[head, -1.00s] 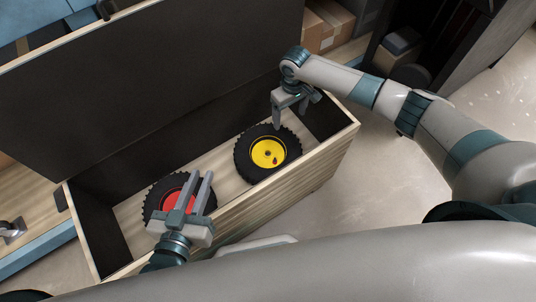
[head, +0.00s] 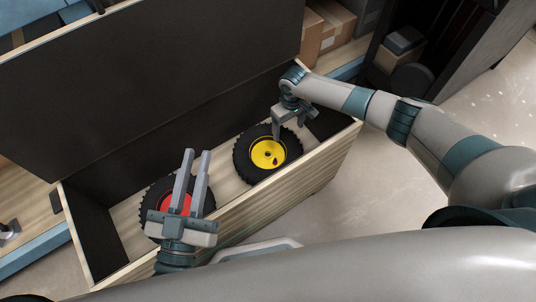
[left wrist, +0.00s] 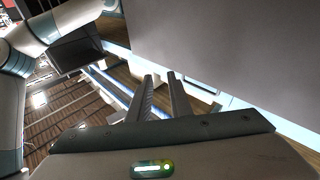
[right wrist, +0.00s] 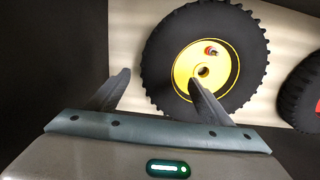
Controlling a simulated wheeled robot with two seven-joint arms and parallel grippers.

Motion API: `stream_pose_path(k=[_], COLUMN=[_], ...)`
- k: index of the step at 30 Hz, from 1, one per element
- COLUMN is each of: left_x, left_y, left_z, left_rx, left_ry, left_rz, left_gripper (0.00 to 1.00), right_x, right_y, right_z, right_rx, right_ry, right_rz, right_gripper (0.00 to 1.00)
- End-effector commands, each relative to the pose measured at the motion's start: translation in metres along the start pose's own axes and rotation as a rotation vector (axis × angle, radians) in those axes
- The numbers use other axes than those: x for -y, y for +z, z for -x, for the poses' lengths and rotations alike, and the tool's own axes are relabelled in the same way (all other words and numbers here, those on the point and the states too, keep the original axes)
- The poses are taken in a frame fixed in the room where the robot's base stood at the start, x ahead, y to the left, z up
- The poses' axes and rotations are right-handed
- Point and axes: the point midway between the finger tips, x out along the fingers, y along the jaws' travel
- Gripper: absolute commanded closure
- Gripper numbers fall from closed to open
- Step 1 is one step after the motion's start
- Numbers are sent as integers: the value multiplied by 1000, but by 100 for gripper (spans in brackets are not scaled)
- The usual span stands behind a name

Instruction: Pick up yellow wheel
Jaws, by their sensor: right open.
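The yellow wheel (head: 266,155), a black knobbly tyre on a yellow hub with a small red mark, lies flat in the right part of a wooden box. In the right wrist view the yellow wheel (right wrist: 205,62) lies beyond the fingers, mostly to their right. My right gripper (head: 288,132) is open and empty above the wheel's far right edge; its fingers also show in the right wrist view (right wrist: 159,77). My left gripper (head: 195,154) is open and empty above a red wheel (head: 170,200), partly hiding it. The left fingers (left wrist: 160,76) show a narrow gap.
The wooden box (head: 290,183) has a raised dark lid (head: 150,80) behind it and a near wall in front of the wheels. Cardboard boxes (head: 335,28) stand behind at the upper right.

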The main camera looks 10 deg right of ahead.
Motion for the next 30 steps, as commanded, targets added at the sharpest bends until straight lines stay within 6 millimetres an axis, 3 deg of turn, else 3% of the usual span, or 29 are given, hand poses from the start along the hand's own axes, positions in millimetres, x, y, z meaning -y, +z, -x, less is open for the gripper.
stream_pose_path(k=[9, 24, 30], left_x=[-1, -12, -12], left_y=[-3, -57, -66], left_z=[1, 14, 15], left_rx=[-23, -334, -378], left_ry=[2, 23, 24], left_rz=[-1, -9, -13], left_gripper=[81, 81, 81], right_x=[-1, -4, -5], right_y=[1, 5, 5], right_z=[-5, -47, -52], right_rx=[1, 2, 0], right_ry=[1, 1, 1], right_rz=[0, -1, -2], right_gripper=[26, 26, 26])
